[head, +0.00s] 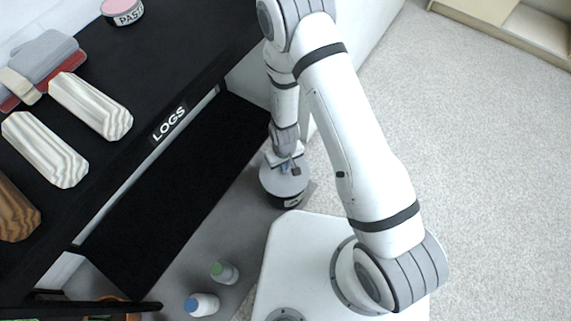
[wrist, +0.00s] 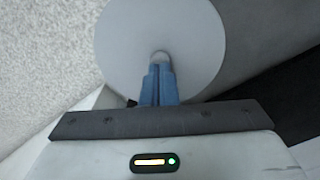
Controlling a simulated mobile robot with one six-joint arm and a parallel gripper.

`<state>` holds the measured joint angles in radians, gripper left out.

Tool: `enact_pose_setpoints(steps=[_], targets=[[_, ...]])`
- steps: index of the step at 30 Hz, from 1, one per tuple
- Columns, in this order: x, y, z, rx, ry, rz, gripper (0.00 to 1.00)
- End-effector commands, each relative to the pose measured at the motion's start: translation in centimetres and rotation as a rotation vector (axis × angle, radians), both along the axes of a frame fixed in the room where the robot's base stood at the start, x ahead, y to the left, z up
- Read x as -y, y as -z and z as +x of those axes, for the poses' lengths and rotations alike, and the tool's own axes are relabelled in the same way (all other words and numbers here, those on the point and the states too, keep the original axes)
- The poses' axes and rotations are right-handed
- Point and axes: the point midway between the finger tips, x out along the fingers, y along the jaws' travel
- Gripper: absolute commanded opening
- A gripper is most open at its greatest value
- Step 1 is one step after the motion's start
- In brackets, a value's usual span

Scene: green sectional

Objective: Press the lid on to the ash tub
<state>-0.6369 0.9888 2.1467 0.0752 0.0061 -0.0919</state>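The ash tub (head: 271,190) is a dark grey round tub with a partly visible pale label. It stands on the grey floor strip beside the white-topped base. The round grey lid (head: 289,187) lies over its top and looks about level; I cannot tell whether it is fully seated. In the wrist view the lid (wrist: 120,45) fills the upper middle and hides the tub below. My gripper (head: 287,167) is above the lid, with its blue fingers (wrist: 160,80) close together at the small pale knob (wrist: 160,57) in the lid's middle.
A black shelf marked LOGS (head: 168,122) holds pale logs (head: 90,105) and a pink-topped tub (head: 123,11) on the left. A green-capped bottle (head: 224,272) and a blue-capped bottle (head: 202,304) stand on the floor in front. Pale carpet (head: 480,150) is clear on the right.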

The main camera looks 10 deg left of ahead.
Motion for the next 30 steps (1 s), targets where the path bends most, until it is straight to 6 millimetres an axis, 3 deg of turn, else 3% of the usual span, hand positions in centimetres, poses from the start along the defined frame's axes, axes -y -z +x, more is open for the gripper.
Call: enact_pose_setpoints(steps=[30], targets=[[0.0,0.97,-0.01,0.0,0.0,0.0,0.0]])
